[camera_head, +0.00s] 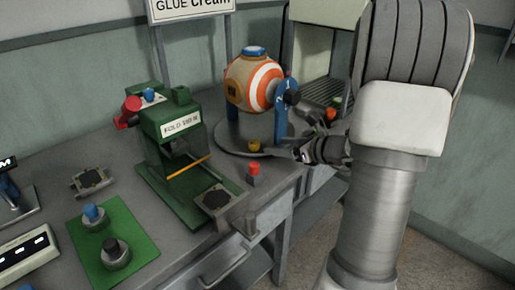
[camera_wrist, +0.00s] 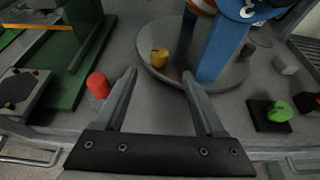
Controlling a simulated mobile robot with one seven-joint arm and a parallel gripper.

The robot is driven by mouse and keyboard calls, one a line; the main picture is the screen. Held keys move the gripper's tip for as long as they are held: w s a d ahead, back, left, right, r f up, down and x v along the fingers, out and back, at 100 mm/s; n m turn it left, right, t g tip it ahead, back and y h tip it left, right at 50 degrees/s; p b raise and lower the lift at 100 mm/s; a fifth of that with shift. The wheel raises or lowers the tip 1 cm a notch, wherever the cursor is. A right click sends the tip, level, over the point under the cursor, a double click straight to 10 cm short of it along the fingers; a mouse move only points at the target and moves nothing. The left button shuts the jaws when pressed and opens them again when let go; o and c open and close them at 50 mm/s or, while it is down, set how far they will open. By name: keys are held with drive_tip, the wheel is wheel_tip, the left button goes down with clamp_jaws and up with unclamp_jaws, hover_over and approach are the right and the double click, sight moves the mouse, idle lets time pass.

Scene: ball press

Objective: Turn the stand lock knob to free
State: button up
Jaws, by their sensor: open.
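A striped orange-and-white ball (camera_head: 258,82) is held in a blue stand (camera_head: 281,118) on a round grey base (camera_head: 232,140). A small yellow knob (camera_head: 255,145) sits on the base near its front edge; it also shows in the wrist view (camera_wrist: 159,57). A black knob (camera_head: 291,97) is on the side of the blue stand. My gripper (camera_head: 302,154) is to the right of the yellow knob in the head view. In the wrist view my gripper (camera_wrist: 160,75) is open and empty, with the yellow knob just beyond the gap between its fingertips, apart from them.
A red button (camera_head: 253,173) stands in front of the base, close to my left finger in the wrist view. A green press (camera_head: 178,135) is on the left. A green button (camera_wrist: 279,112) on a black block is on the right. The table's front edge is close.

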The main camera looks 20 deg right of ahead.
sight(258, 144)
drive_tip(key=b+x, duration=0.2)
drive_tip(key=x, duration=0.7)
drive_tip(key=shift+w+a+f, duration=0.15)
drive_tip(key=shift+w+a, duration=0.05)
drive_tip(key=shift+w, duration=0.1)
drive_tip(key=shift+c, duration=0.4)
clamp_jaws()
